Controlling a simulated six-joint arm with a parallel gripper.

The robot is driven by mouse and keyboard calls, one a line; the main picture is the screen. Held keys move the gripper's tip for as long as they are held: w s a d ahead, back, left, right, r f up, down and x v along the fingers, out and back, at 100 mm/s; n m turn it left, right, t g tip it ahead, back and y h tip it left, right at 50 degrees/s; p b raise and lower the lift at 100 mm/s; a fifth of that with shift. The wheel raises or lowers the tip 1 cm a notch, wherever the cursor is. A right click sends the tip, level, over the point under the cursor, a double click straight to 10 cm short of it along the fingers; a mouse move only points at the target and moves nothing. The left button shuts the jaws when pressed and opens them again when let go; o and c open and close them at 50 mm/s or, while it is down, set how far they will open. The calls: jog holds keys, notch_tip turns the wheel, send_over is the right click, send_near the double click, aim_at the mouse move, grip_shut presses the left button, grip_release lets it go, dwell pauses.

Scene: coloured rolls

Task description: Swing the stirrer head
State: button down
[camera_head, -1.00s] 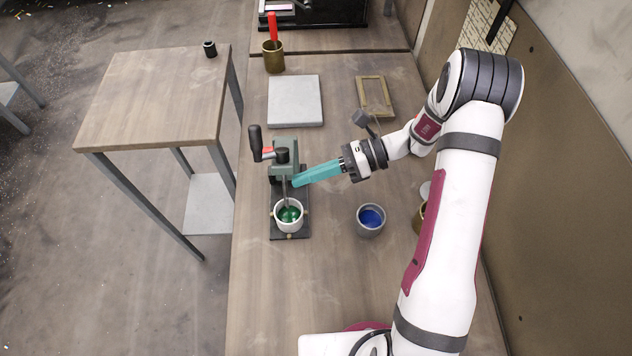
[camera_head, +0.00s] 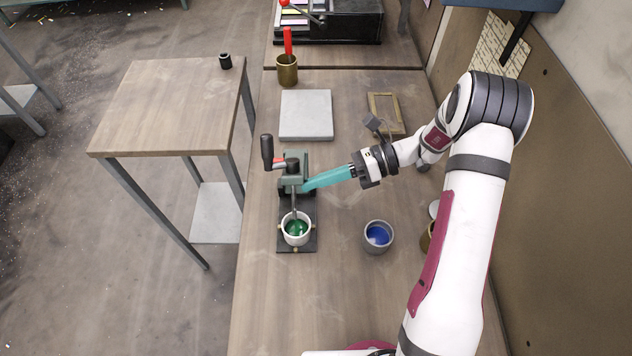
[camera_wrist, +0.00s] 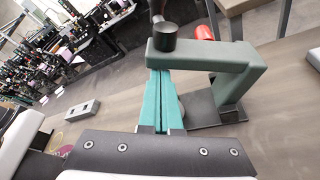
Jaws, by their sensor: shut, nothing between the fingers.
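The stirrer has a dark green head (camera_head: 293,174) with a black knob and a black-handled crank (camera_head: 267,148) at its left. It stands on a dark base plate (camera_head: 284,243). A white cup (camera_head: 296,241) with green liquid sits on the plate, with the thin stirrer rod reaching into it. My gripper (camera_head: 306,187) has teal fingers, shut and empty, with the tips close at the right side of the head; contact cannot be told. In the wrist view, the shut fingers (camera_wrist: 158,72) point toward the green head arm (camera_wrist: 205,56), which crosses near their tips.
A grey cup with blue liquid (camera_head: 378,236) stands right of the stirrer. Behind are a grey slab (camera_head: 306,114), a wooden frame (camera_head: 386,113) and a brass cup (camera_head: 287,72) with a red-handled tool. The bench front is clear. A small side table (camera_head: 165,105) stands left.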

jog(key=w+r+m+g, duration=0.1)
jog(key=w+m, duration=0.2)
jog(key=w, duration=0.6)
jog(key=shift+w+g+y, duration=0.3)
jog(key=shift+w, duration=0.1)
jog(key=shift+r, duration=0.1)
dwell(0.5)
